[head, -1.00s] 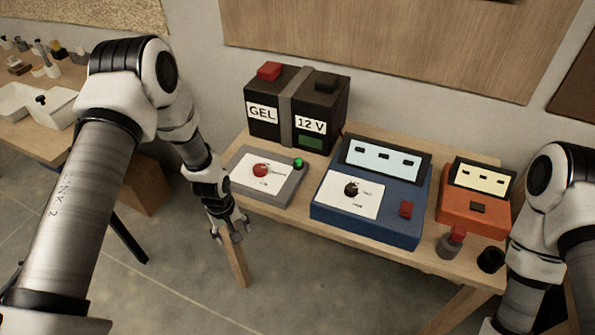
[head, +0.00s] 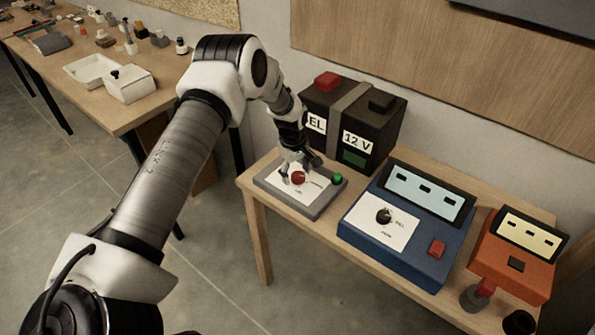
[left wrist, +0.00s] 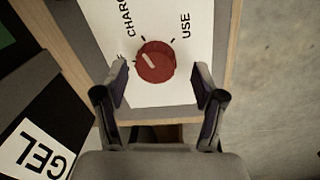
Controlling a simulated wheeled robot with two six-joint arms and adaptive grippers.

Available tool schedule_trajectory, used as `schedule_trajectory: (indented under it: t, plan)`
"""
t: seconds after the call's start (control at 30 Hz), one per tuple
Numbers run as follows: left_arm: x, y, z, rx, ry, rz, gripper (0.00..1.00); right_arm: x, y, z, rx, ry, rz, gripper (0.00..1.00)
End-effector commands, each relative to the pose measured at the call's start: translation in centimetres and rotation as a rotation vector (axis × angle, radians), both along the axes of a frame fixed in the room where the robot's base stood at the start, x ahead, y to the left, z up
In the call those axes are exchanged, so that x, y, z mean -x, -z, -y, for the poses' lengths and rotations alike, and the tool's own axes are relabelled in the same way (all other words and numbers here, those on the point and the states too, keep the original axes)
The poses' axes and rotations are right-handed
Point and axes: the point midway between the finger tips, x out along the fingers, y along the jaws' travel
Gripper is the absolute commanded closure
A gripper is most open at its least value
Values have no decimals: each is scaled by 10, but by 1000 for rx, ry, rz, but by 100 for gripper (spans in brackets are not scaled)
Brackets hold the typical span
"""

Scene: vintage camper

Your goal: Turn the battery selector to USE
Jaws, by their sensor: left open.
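The battery selector is a round red knob (head: 298,177) on a white plate on a grey box (head: 320,208). In the left wrist view the knob (left wrist: 157,66) has a white mark pointing up-left, toward the CHARGE side and away from the word USE (left wrist: 185,25). A third label at the left is mostly hidden by a finger. My left gripper (head: 297,170) is over the plate at the knob. In the left wrist view its open fingers (left wrist: 160,75) stand on either side of the knob, with gaps between. My right gripper is out of view.
A black 12 V battery (head: 352,125) stands close behind the selector box. A green button (head: 337,178) is on the box's right. A blue charger (head: 410,225) and an orange unit (head: 518,255) stand further right on the bench. The floor in front is clear.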

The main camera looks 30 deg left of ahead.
Motion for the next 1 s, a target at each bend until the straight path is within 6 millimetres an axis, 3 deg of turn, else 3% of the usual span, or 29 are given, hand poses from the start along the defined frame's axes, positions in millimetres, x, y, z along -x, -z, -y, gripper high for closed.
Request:
schedule_trajectory:
  t: [0.3,0.33,0.4,0.5,1.0]
  plan:
    - [-1,10,1,1,0,2,31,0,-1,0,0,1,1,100]
    - [-1,10,0,1,0,2,38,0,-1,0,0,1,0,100]
    - [-1,10,0,0,0,1,62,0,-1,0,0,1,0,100]
    - [0,10,0,0,0,0,91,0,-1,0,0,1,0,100]
    - [2,13,1,2,34,-6,91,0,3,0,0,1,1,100]
